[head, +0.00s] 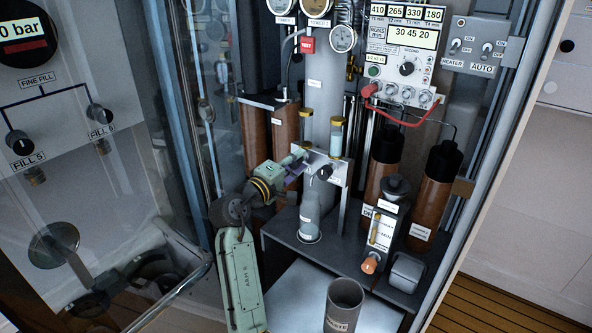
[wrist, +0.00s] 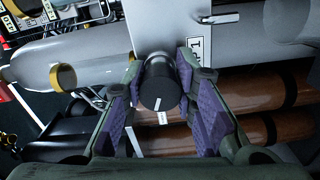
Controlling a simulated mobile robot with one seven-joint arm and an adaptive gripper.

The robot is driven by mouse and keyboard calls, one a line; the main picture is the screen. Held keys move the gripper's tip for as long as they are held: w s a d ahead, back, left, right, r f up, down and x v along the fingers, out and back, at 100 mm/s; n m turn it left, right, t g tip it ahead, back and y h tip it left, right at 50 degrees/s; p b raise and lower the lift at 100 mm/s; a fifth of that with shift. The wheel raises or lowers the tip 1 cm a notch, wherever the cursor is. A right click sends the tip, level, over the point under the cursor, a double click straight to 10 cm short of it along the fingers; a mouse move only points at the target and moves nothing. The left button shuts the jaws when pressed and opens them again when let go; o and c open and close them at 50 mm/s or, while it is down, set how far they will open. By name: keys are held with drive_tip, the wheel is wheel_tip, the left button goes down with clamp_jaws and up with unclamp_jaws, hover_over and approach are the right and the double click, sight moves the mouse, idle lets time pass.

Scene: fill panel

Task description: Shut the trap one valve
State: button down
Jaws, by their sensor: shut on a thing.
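The valve is a black round knob (wrist: 160,82) with a short white mark on its face, seen in the middle of the wrist view in front of a grey plate (wrist: 148,32). A label reading 1 (wrist: 196,50) is beside it. My gripper (wrist: 160,95) has its purple-padded fingers on either side of the knob and is shut on it. In the head view my gripper (head: 300,158) reaches from the left to the pale bracket (head: 340,166). A dark knob (head: 323,172) shows at the bracket, but I cannot tell whether it is the held one.
Yellow-capped glass tubes (head: 336,138) stand close by the gripper. A grey column (head: 325,90) rises behind. A meter box (head: 402,55) with red leads is at upper right. Brown cylinders (head: 433,195) and a small pump (head: 385,220) stand right. A grey cup (head: 343,305) is in front.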

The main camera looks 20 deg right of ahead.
drive_tip(key=m+b, duration=0.4)
drive_tip(key=m, duration=0.1)
drive_tip(key=m+b, duration=0.2)
drive_tip(key=shift+f, duration=0.3)
drive_tip(key=m+b, duration=0.4)
drive_tip(key=m, duration=0.1)
drive_tip(key=shift+w+a, duration=0.1)
drive_tip(key=shift+r+m+b, duration=0.1)
drive_tip(key=shift+m+b, duration=0.45)
drive_tip(key=shift+m, duration=0.45)
drive_tip(key=c, duration=1.3)
unclamp_jaws()
drive_tip(key=shift+r, duration=0.1)
